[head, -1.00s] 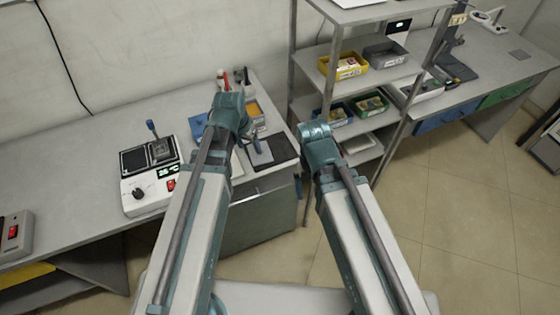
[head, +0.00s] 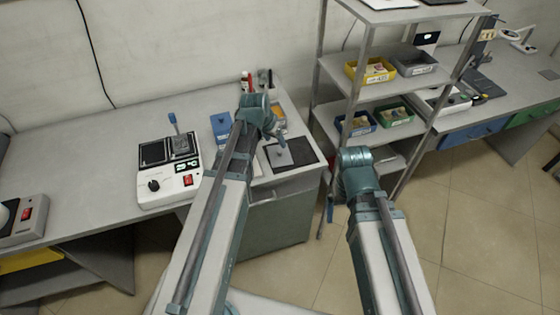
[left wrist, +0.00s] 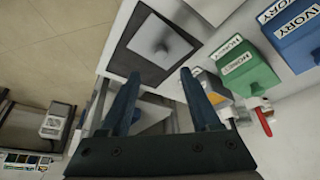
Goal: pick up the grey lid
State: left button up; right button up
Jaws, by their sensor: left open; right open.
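In the left wrist view the lid (left wrist: 158,47) lies on the dark mat, beyond the fingertips.
A white device with a blue lever (head: 168,180) stands left of my left arm. A shelf rack (head: 357,75) with coloured bins stands right of the desk.

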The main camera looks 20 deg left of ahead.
aim_at(280, 151)
pick_arm(q)
jog(key=shift+b+x, duration=1.15)
jog(key=shift+x, duration=0.65)
jog(key=shift+f, duration=0.15)
jog(key=b+x, duration=0.5)
jog(key=shift+a, duration=0.1)
grip_shut()
